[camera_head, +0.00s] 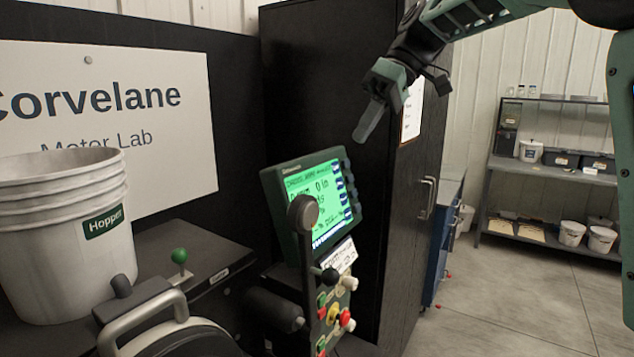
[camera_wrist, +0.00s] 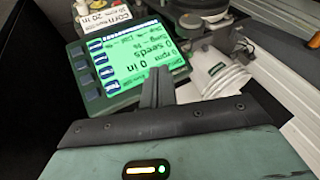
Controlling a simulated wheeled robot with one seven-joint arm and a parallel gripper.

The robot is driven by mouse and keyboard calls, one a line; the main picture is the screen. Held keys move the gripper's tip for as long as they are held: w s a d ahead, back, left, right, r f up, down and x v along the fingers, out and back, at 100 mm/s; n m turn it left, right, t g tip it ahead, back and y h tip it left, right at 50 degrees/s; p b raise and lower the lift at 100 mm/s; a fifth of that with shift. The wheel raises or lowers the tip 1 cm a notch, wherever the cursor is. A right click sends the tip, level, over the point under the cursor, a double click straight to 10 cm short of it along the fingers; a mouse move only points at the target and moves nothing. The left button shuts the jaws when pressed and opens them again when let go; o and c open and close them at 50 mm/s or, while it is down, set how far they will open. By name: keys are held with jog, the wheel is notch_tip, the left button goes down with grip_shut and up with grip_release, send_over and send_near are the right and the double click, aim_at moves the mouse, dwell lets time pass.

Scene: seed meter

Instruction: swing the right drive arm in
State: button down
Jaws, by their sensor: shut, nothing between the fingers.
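My gripper (camera_head: 368,126) is shut and empty. It hangs in the air above and to the right of the green-lit display (camera_head: 318,200), apart from it. In the wrist view the closed fingers (camera_wrist: 157,88) point toward the display (camera_wrist: 135,52), which appears upside down. An upright arm with a round grey end (camera_head: 303,213) stands in front of the display's left part. It may be the right drive arm, but I cannot tell for sure. A black cylinder (camera_head: 272,310) lies to the left of its lower part.
A control panel (camera_head: 333,312) with coloured knobs sits below the display. A white hopper bucket (camera_head: 60,245), a green-knobbed lever (camera_head: 180,257) and a grey curved handle (camera_head: 145,312) are at left. A tall black cabinet (camera_head: 330,80) stands behind. Open floor (camera_head: 510,300) lies at right.

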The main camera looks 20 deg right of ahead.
jog(key=s+a+f+p, duration=0.2)
jog(key=a+f+p, duration=0.2)
jog(key=a+f, duration=0.4)
jog(key=shift+x, duration=0.8)
jog(key=shift+d+f, duration=0.1)
jog(key=shift+d, duration=0.05)
